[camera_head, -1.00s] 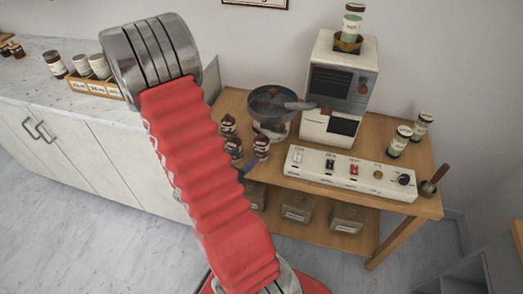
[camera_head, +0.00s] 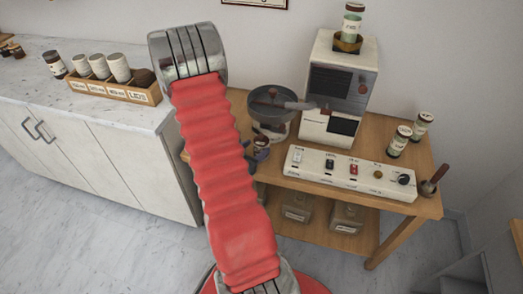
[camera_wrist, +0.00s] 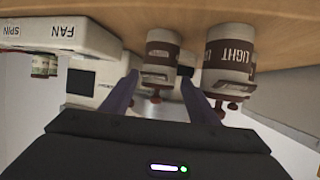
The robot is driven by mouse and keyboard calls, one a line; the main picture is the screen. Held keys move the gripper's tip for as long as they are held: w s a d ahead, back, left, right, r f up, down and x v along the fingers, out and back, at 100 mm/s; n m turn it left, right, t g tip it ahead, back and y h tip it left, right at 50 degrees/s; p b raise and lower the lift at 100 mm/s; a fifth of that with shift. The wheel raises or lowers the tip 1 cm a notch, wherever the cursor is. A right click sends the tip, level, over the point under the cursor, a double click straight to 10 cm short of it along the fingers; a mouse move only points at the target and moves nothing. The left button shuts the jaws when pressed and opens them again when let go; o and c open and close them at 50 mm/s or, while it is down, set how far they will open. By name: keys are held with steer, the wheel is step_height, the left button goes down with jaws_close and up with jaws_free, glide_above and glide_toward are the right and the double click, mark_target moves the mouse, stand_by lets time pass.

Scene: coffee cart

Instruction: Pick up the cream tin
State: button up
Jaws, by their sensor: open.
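I cannot tell for certain which container is the cream tin. Cream-and-green tins show in the head view: one on top of the white machine (camera_head: 352,22), and a front tin (camera_head: 400,141) and a rear tin (camera_head: 422,124) at the cart's right. My gripper (camera_wrist: 160,80) is open in the upside-down wrist view. A brown-and-cream jar (camera_wrist: 160,52) appears between its fingers, with no visible grip. A second such jar (camera_wrist: 229,60), labelled LIGHT, stands just outside the right finger. In the head view my arm hides the gripper and most of these jars.
A switch panel (camera_head: 345,175) lies along the cart's front, with a dark pan (camera_head: 272,103) behind. A wooden rack (camera_head: 112,92) of pale cups stands on the left counter. A handled tool (camera_head: 434,180) stands at the cart's right edge.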

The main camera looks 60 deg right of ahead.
steer(key=shift+f+x, duration=0.1)
steer(key=shift+x, duration=1.2)
steer(key=shift+f+x, duration=0.15)
steer(key=shift+x, duration=1.15)
steer(key=shift+a, duration=0.1)
steer(key=shift+c, duration=0.2)
steer(key=c, duration=1)
steer(key=shift+r, duration=0.2)
step_height(320, 180, up, 18)
steer(key=shift+f, duration=0.1)
